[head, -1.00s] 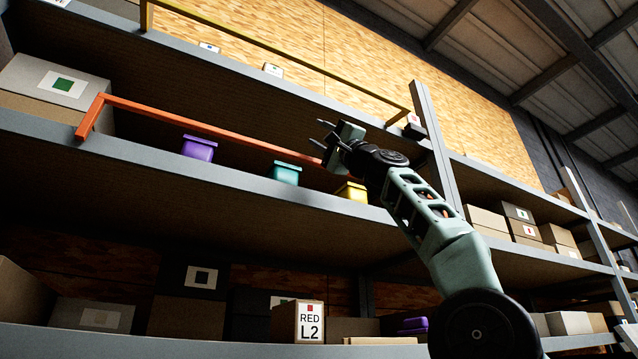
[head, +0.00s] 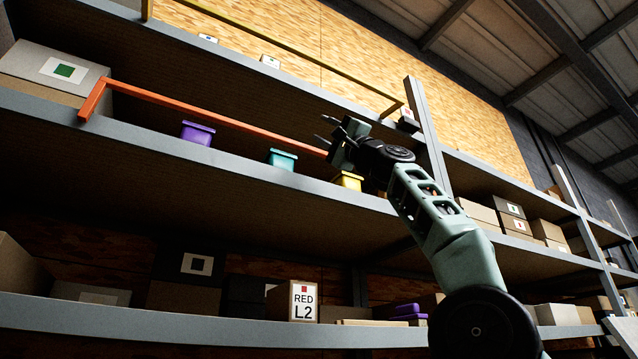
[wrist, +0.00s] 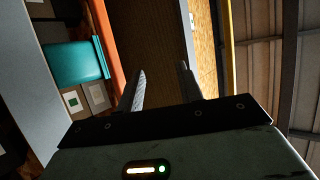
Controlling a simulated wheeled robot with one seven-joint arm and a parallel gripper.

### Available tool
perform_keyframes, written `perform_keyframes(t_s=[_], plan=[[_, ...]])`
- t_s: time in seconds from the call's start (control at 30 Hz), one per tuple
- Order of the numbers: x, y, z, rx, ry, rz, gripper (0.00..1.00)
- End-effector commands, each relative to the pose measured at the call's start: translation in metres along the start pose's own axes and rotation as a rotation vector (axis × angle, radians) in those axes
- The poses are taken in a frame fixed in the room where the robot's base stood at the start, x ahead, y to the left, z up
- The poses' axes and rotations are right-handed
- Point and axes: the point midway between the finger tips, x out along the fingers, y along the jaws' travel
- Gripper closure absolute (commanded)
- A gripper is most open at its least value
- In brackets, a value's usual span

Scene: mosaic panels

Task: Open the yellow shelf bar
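The yellow shelf bar (head: 300,54) runs along the front of the top shelf, its right end near the grey upright post. In the wrist view the yellow bar (wrist: 228,60) stands nearly vertical, right of the fingers. My gripper (head: 325,130) is open, its fingers pointing left in the head view, below the yellow bar and beside the right end of the orange bar (head: 200,115). In the wrist view my gripper (wrist: 162,70) has its two fingers apart with nothing seen between them. It appears apart from the yellow bar.
Purple (head: 197,133), teal (head: 282,160) and yellow (head: 348,181) bins sit on the middle shelf below my gripper. The grey upright post (head: 428,130) stands close to my wrist.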

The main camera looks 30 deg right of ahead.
Motion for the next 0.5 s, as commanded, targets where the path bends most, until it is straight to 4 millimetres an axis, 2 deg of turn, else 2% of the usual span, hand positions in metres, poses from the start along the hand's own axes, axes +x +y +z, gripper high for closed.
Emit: perform_keyframes(t_s=[0.03, 0.5], plan=[[-0.015, 0.005, 0.002, -0.002, 0.001, 0.0, 0.64], [-0.089, 0.005, 0.002, -0.003, 0.002, 0.0, 0.64]])
